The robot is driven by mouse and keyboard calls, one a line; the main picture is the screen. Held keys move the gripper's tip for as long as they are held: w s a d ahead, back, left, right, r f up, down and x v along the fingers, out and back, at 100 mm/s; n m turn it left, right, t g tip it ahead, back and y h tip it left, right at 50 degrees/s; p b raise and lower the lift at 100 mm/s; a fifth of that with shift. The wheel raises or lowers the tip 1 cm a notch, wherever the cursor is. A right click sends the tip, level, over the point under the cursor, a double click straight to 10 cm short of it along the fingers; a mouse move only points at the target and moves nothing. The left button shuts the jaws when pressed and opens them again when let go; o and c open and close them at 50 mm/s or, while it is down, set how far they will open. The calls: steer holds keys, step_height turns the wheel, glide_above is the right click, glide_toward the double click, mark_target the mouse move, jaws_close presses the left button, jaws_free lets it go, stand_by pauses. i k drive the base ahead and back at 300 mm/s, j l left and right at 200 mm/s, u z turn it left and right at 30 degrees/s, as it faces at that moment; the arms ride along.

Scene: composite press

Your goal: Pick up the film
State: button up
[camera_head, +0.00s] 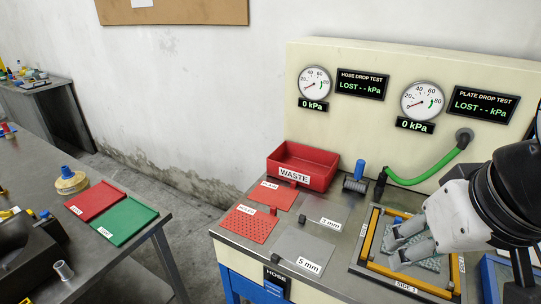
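A red WASTE bin (302,166) stands behind the sheets. A blue-handled part (359,171) and a green hose (415,179) are by the gauge panel (360,60). A left table holds red (95,200) and green (127,225) mats. A floor gap separates it from the bench.

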mark_target(252, 224)
steer(key=i+j, duration=0.2)
steer(key=j, duration=0.25)
steer(key=i+j+u, duration=0.1)
steer(key=j, duration=0.3)
steer(key=i+j, duration=0.35)
steer(key=j+u, duration=0.05)
steer(key=j, duration=0.05)
